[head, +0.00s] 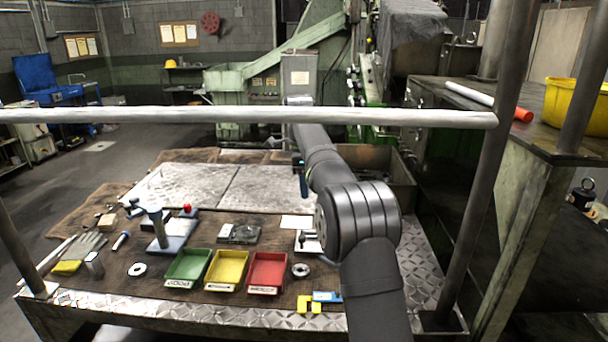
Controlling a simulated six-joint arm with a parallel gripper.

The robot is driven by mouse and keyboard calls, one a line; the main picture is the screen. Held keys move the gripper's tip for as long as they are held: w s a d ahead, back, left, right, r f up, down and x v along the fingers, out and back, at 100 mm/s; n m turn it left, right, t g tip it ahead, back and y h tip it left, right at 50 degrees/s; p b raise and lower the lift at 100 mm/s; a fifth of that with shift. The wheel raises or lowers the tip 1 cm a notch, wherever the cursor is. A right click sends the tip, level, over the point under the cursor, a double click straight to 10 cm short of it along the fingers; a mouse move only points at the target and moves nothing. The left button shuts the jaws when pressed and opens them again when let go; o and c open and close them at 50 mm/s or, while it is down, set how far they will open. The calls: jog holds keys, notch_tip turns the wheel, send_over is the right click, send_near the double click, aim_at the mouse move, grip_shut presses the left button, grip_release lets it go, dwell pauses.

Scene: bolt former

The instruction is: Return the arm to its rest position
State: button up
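My dark grey arm rises from the bottom edge right of centre in the head view. Its elbow is over the right part of the workbench (100,305), and its forearm reaches up and away to the left, towards the white rail. I cannot make out my gripper's fingers. They are hidden or too small to tell from the far end of the arm. Nothing held can be seen.
A white rail (200,115) crosses the view above the bench, with a post (485,170) at right. Green (188,265), yellow (227,269) and red (266,272) trays stand left of the arm. A yellow bin (577,100) is at right. Metal plates (225,187) lie clear behind.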

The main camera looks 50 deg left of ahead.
jog(key=shift+s+r, duration=0.1)
jog(key=shift+r, duration=1.55)
jog(key=shift+f, duration=0.15)
jog(key=f, duration=1.1)
jog(key=w+f, duration=0.1)
jog(key=f, duration=0.5)
jog(key=shift+d, duration=0.35)
notch_tip(320, 180, up, 17)
notch_tip(320, 180, down, 17)
jog(key=shift+f, duration=0.1)
notch_tip(320, 180, up, 6)
jog(key=shift+r, duration=0.1)
jog(key=shift+s+a+n, duration=0.1)
jog(key=shift+n, duration=0.5)
